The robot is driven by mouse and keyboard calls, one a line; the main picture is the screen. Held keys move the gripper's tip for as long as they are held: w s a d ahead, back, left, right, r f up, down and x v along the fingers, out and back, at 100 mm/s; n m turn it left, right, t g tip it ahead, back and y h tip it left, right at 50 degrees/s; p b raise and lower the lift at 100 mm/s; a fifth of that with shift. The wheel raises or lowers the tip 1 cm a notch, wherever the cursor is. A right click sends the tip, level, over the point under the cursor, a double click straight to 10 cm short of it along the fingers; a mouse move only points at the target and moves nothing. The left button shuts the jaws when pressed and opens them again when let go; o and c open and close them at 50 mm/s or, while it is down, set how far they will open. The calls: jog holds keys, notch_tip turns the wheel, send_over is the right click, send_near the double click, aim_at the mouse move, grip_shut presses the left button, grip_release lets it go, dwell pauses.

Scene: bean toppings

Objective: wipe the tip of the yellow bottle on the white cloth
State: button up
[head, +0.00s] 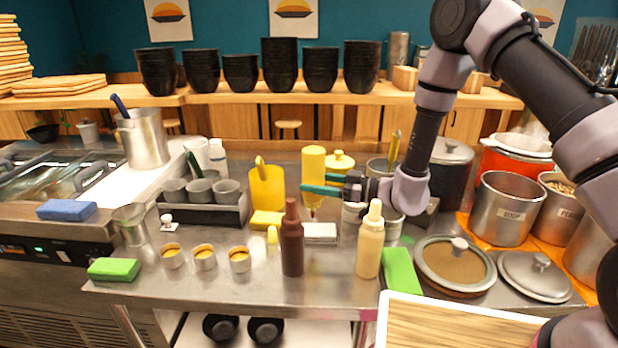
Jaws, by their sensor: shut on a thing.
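The yellow bottle (313,162) is upside down in the middle of the table area, its tip pointing down. My gripper (322,184) reaches in from the right, and its teal fingers are shut on the bottle. The white cloth (320,232) lies folded on the steel table, just below and slightly right of the bottle's tip. The tip is close above the cloth's back edge; I cannot tell if they touch.
A brown bottle (291,240) and a cream bottle (369,242) stand in front of the cloth. A yellow container (267,188) and a yellow sponge (266,220) are to the left. Pots and lids crowd the right, including a steel pot (505,210).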

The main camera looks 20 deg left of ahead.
aim_at(308, 196)
jog(key=d+f, duration=0.3)
jog(key=shift+s+a+r, duration=0.1)
jog(key=shift+a+r, duration=0.05)
jog(key=shift+a, duration=1.1)
jog(key=shift+s+a+r, duration=0.1)
jog(key=shift+a+r, duration=0.05)
jog(key=shift+a, duration=1.05)
jog(key=shift+f, duration=0.85)
jog(key=shift+w+d, duration=0.1)
jog(key=shift+d, duration=0.35)
jog(key=shift+c, duration=0.3)
jog(key=shift+w+d, duration=0.25)
jog(key=shift+d, duration=0.85)
jog(key=shift+w+d, duration=0.25)
jog(key=shift+d, duration=0.8)
notch_tip(308, 196, up, 6)
